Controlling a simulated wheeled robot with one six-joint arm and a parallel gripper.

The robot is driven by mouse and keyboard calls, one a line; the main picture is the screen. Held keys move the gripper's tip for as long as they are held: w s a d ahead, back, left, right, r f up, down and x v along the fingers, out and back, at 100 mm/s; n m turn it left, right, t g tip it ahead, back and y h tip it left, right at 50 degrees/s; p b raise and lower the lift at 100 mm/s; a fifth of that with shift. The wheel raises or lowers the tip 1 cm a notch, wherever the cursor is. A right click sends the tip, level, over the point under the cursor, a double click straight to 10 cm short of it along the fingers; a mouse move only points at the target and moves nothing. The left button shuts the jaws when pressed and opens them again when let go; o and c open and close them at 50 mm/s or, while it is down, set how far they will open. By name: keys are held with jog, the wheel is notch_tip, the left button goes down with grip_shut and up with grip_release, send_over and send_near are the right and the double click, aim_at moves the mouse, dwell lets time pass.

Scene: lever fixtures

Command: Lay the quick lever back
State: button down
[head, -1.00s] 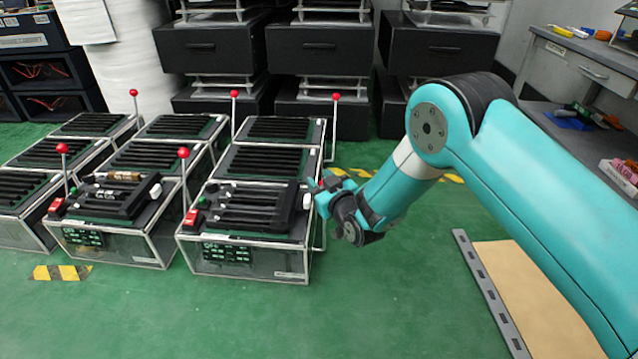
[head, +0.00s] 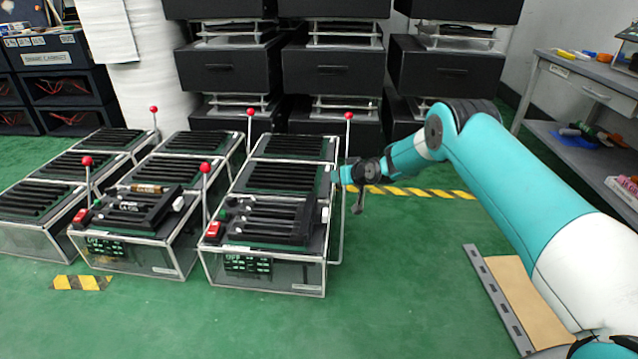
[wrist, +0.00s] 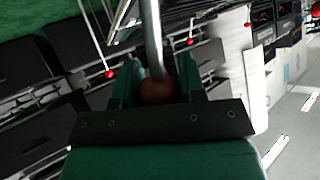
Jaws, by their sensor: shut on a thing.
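A metal lever rod (wrist: 152,35) runs down the middle of the wrist view to a dark red ball knob (wrist: 158,91). My gripper (wrist: 150,92) is shut around this knob. In the head view my gripper (head: 340,176) is at the right side of the front right fixture (head: 265,262). A thin upright rod (head: 341,225) shows below it there; its top is hidden by the gripper. I cannot read which is named quick.
Clear-sided fixtures with black slotted tops stand in rows on the green floor. Black cabinets (head: 333,75) stand behind them. The floor right of the fixtures is free.

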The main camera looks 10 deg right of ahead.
jog(key=shift+w+f, duration=0.1)
jog(key=shift+w, duration=0.05)
jog(key=c, duration=0.7)
grip_release()
jog(key=shift+d, duration=0.1)
jog(key=shift+s+d+r+p, duration=0.1)
jog(key=shift+s+r+p, duration=0.2)
jog(key=shift+p, duration=0.05)
jog(key=shift+p+v, duration=4.25)
jog(key=shift+v, duration=4)
